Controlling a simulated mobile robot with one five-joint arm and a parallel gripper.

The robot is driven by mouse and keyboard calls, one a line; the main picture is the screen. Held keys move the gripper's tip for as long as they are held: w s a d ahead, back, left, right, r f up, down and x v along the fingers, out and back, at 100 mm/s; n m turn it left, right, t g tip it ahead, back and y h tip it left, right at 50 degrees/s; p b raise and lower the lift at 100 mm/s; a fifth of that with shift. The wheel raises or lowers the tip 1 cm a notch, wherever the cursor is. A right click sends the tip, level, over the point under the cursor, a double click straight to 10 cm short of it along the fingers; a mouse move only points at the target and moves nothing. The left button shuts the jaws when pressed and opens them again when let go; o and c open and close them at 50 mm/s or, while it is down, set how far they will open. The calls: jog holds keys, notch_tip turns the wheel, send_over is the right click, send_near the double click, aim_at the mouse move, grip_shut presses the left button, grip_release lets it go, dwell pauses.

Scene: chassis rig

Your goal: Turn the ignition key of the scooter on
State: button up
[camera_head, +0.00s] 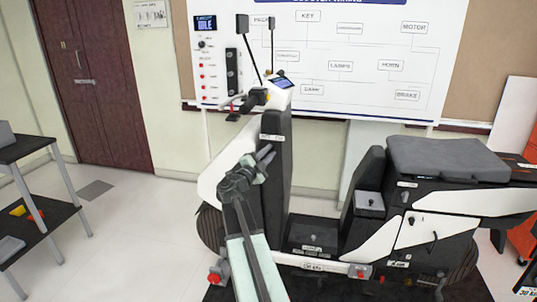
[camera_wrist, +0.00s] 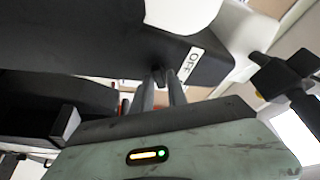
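The scooter (camera_head: 405,207), black and white, stands across the middle and right of the head view. Its upright black front panel (camera_head: 276,190) bears a white switch label (camera_head: 272,137). In the wrist view the label (camera_wrist: 191,64) reads "OFF" at its visible end. My gripper (camera_head: 266,155) is at this panel, just below the label. In the wrist view my gripper's two fingers (camera_wrist: 161,80) point at the dark panel beside the label, with a narrow gap between them. The ignition key is not clearly made out; the dark area at the fingertips hides any contact.
The handlebar (camera_head: 255,98) and mirrors rise above the panel. A wiring board (camera_head: 345,75) hangs on the wall behind. The scooter's seat (camera_head: 440,158) is to the right. A dark shelf table (camera_head: 25,148) stands at the left, with clear floor (camera_head: 130,220) between it and the scooter.

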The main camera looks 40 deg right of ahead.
jog(key=shift+o, duration=0.6)
jog(key=shift+a+f, duration=0.1)
jog(key=shift+a, duration=0.05)
jog(key=b+v, duration=0.1)
jog(key=v, duration=0.6)
jog(key=shift+a, duration=0.25)
jog(key=shift+s, duration=0.1)
